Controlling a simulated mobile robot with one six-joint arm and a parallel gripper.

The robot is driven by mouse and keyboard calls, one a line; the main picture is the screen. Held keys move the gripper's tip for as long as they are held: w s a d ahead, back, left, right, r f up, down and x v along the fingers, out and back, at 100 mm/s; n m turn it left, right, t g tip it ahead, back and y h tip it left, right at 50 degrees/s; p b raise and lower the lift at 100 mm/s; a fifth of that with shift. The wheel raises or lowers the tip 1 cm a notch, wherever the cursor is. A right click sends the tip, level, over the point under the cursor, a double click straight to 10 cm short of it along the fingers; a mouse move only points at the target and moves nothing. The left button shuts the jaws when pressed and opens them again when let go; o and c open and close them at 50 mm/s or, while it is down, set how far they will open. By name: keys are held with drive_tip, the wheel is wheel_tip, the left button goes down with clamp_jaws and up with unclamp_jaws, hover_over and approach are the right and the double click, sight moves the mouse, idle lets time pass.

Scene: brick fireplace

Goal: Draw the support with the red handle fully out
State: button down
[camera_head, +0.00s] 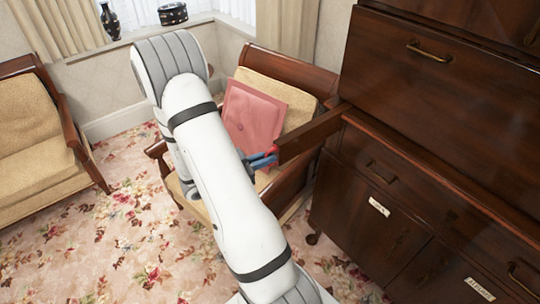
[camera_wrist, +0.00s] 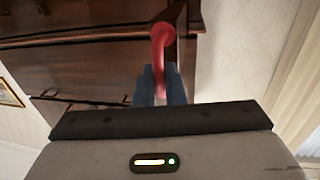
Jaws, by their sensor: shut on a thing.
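The support (camera_head: 308,137) is a dark wooden bar standing out from the front of the brown cabinet, toward the armchair. Its red handle (camera_wrist: 161,48) is a curved piece at the bar's end, and a bit of red shows in the head view (camera_head: 271,150). My gripper (camera_wrist: 161,80) has blue fingers on either side of the handle and is shut on it. In the head view my gripper (camera_head: 262,160) is at the bar's outer end, partly hidden by my arm. How much of the bar is still inside the cabinet cannot be seen.
The cabinet (camera_head: 440,110) fills the right side, with a brass-handled panel above the bar and labelled doors below. An armchair (camera_head: 300,80) with a pink cushion (camera_head: 250,117) stands close under the bar. Another armchair (camera_head: 35,120) is at left. Flowered carpet (camera_head: 130,240) lies open between.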

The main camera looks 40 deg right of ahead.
drive_tip(key=shift+w, duration=0.15)
drive_tip(key=c, duration=1.7)
unclamp_jaws()
drive_tip(key=shift+a, duration=0.2)
drive_tip(key=shift+d, duration=0.1)
drive_tip(key=b+v, duration=0.1)
drive_tip(key=v, duration=0.6)
drive_tip(key=shift+a, duration=0.4)
